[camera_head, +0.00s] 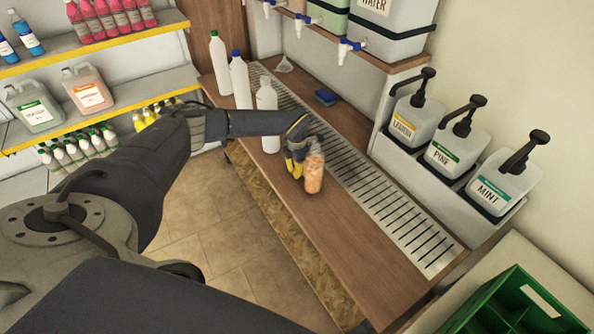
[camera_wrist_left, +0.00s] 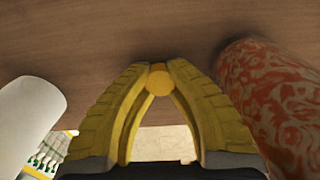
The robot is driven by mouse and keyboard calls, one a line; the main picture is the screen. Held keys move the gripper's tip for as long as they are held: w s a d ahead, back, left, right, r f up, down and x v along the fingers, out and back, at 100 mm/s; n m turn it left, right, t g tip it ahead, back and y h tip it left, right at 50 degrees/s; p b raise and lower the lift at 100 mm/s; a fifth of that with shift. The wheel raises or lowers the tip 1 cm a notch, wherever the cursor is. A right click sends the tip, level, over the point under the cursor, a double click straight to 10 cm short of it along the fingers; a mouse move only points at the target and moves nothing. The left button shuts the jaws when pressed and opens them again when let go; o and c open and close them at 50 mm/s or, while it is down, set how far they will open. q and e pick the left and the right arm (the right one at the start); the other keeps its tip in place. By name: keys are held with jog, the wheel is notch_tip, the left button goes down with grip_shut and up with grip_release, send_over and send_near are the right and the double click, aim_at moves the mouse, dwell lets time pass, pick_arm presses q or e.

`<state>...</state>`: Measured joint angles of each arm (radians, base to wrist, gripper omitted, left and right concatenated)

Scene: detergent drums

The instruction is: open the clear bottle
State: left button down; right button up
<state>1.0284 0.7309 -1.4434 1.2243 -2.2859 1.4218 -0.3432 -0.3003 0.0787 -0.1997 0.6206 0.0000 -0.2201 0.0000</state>
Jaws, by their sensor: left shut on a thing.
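A bottle with a see-through upper part and orange-red swirled contents or pattern (camera_head: 314,176) stands near the front edge of the wooden counter. In the left wrist view its swirled side (camera_wrist_left: 275,105) fills the right. My left gripper (camera_head: 296,168), with yellow fingers, is just left of this bottle. In the left wrist view the gripper (camera_wrist_left: 160,75) is shut on a small round yellow-orange cap (camera_wrist_left: 160,83), seen apart from the bottle's side. The bottle's mouth is too small to make out. My right gripper is not in view.
A white bottle (camera_head: 267,112) stands left of the gripper, with green-capped (camera_head: 218,65) and blue-capped (camera_head: 239,82) ones behind. A slotted drain (camera_head: 385,205) runs along the counter (camera_head: 345,238). Pump jugs (camera_head: 457,145) stand right. A blue sponge (camera_head: 326,97) lies behind.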

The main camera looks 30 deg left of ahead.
pick_arm(q)
jog(key=c, duration=1.4)
grip_release()
jog(key=shift+f, duration=0.1)
